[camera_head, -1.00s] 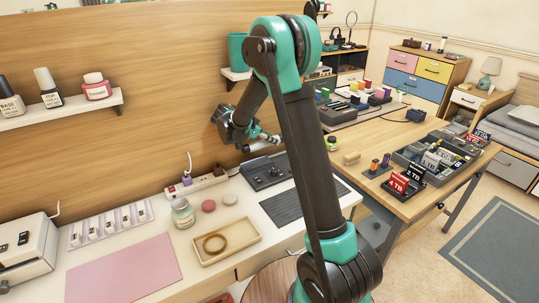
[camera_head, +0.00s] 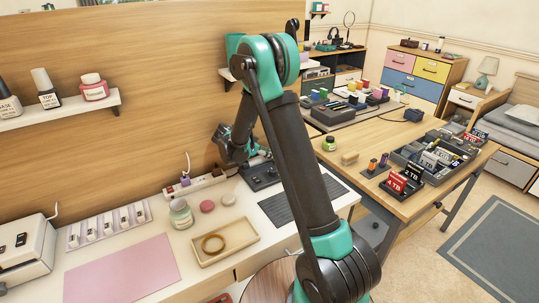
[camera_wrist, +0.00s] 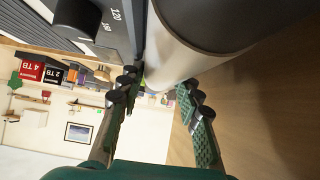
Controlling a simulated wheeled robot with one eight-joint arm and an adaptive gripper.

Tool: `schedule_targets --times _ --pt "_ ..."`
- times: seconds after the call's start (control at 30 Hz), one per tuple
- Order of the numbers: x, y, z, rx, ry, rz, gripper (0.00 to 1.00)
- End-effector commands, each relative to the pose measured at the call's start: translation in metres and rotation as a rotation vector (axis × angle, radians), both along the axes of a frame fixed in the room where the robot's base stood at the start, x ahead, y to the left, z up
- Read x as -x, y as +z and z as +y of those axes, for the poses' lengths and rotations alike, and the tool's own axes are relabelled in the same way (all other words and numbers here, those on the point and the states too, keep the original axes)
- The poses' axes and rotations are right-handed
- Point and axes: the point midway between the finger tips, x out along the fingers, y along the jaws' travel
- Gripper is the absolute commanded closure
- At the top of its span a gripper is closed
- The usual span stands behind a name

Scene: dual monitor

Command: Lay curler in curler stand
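In the wrist view a thick pale cylinder, which looks like the curler (camera_wrist: 205,35), fills the upper middle, its narrower-looking end between my gripper's fingertips (camera_wrist: 160,88). The fingers are apart by about its width and appear to clasp it. In the head view my gripper (camera_head: 250,150) is low over the back of the white desk, largely hidden by my arm. The dark base that looks like the curler stand (camera_head: 262,175) is just below it. In the wrist view the stand (camera_wrist: 112,35), with numbers and a black knob, is close beside the curler. Contact with the stand cannot be told.
A ribbed dark mat (camera_head: 285,208) lies right of the stand. A power strip (camera_head: 205,183), jar (camera_head: 181,213) and wooden tray (camera_head: 200,254) stand to the left. The wooden wall (camera_head: 150,130) rises close behind. My arm hides part of the desk.

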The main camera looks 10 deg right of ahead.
Motion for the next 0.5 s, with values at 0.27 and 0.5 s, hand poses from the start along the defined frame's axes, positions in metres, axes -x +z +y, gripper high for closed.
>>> schedule_targets --times 0.27,0.5 --pt "0.0000 0.0004 0.0000 0.000 0.000 0.000 0.48" --pt "0.0012 0.0046 0.0040 0.000 0.001 0.000 0.48"
